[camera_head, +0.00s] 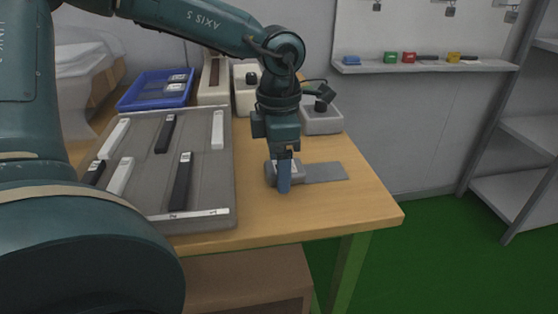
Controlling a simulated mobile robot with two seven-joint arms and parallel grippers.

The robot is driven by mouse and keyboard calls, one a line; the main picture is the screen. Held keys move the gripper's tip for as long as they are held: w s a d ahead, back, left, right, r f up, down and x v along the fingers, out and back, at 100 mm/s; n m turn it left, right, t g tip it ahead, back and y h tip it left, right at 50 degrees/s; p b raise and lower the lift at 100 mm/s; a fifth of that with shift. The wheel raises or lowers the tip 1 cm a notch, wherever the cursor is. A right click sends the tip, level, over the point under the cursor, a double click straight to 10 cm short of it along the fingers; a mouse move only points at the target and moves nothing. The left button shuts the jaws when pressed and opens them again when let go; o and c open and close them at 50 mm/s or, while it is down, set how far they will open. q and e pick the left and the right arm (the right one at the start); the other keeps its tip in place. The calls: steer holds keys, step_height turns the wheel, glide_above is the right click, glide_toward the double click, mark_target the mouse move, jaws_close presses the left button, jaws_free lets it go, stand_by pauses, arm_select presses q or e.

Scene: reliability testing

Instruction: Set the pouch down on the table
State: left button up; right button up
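My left arm comes in from the left and reaches down over the right part of the wooden table (352,212). My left gripper (284,163) points straight down there. A narrow blue-grey piece (284,182) extends below its dark part, in front of a small grey device (270,172). I cannot tell whether this piece is the pouch seen edge-on or a finger. I cannot tell how far apart the fingers are, or whether the piece touches the table. No other pouch is clearly seen. My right gripper is out of view.
A grey flat plate (326,172) lies right of the small device. A large grey tray (142,189) with black and white bars fills the table's left. A blue bin (150,98) and pale devices (322,122) stand behind. The table's front right corner is clear.

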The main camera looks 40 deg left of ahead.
arm_select(q)
steer(key=shift+r, duration=0.2)
step_height(320, 180, up, 12)
steer(key=p, duration=0.3)
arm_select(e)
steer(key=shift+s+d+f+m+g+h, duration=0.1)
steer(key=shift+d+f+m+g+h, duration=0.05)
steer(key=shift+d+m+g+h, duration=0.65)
arm_select(q)
steer(key=shift+f, duration=0.1)
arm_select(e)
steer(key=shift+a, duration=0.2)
